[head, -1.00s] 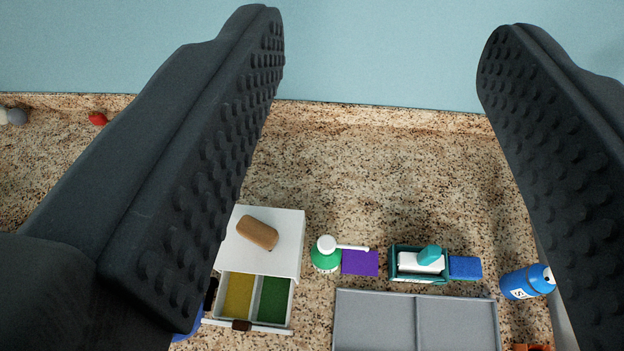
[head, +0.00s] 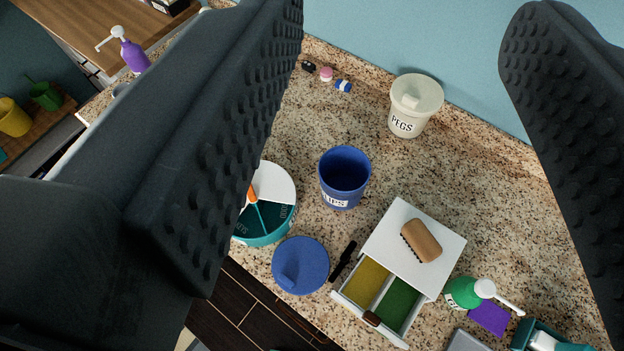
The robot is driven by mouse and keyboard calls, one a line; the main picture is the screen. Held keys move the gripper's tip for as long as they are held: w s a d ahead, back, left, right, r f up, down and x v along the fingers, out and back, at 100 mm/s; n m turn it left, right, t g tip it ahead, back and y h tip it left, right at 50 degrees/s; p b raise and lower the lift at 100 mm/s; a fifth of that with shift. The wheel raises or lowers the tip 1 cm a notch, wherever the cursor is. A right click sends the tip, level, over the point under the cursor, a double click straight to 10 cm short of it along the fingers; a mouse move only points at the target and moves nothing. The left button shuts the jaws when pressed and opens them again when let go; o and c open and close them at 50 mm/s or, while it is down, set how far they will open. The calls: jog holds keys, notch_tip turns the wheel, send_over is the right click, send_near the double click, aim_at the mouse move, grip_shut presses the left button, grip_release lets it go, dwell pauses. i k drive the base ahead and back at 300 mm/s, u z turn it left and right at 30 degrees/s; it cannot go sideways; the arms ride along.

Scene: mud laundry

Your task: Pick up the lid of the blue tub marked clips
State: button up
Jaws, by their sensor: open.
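The blue tub (head: 344,180) stands upright and open on the speckled counter. Its white label reads "LIPS", with the first letter cut off at the side. The tub and lid show between the fingers, lower in the view and further off.
A white box (head: 410,238) with a brown brush on top has its drawer (head: 378,298) pulled out, right of the lid. A dark slim object (head: 343,261) lies between. A teal sectioned round container (head: 268,227) stands left. A PEGS tub (head: 415,100) stands behind.

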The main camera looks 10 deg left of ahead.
aim_at(300, 265)
jog(key=z, duration=0.35)
jog(key=k, duration=0.95)
jog(key=u, duration=0.4)
